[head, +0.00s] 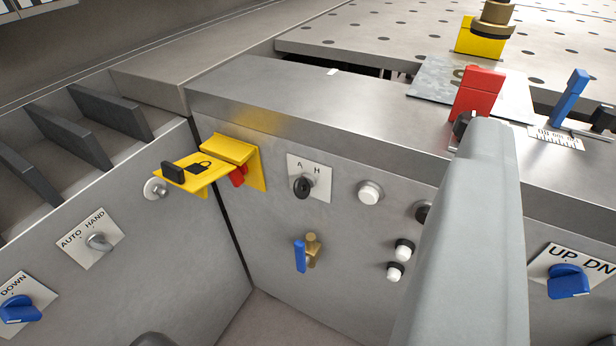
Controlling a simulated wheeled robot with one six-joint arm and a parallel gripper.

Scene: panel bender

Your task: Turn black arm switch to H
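The black arm switch (303,187) is a small dark knob on a white plate (322,187) marked A and H, on the front of the grey metal panel left of centre. The A stands above it and the H above and to its right. Which letter the knob points at is too small to tell. A large pale grey part of my arm or gripper (470,230) rises from the bottom edge right of centre. It is clear of the switch, to its right. No pair of fingertips shows, so its opening cannot be told.
A yellow lock bracket (233,160) juts out left of the switch. A white button (369,193) is to its right, and a blue-handled brass valve (307,252) is below. Blue knobs (568,282) sit at lower right and left (20,309). A red block (478,93) stands on the ledge.

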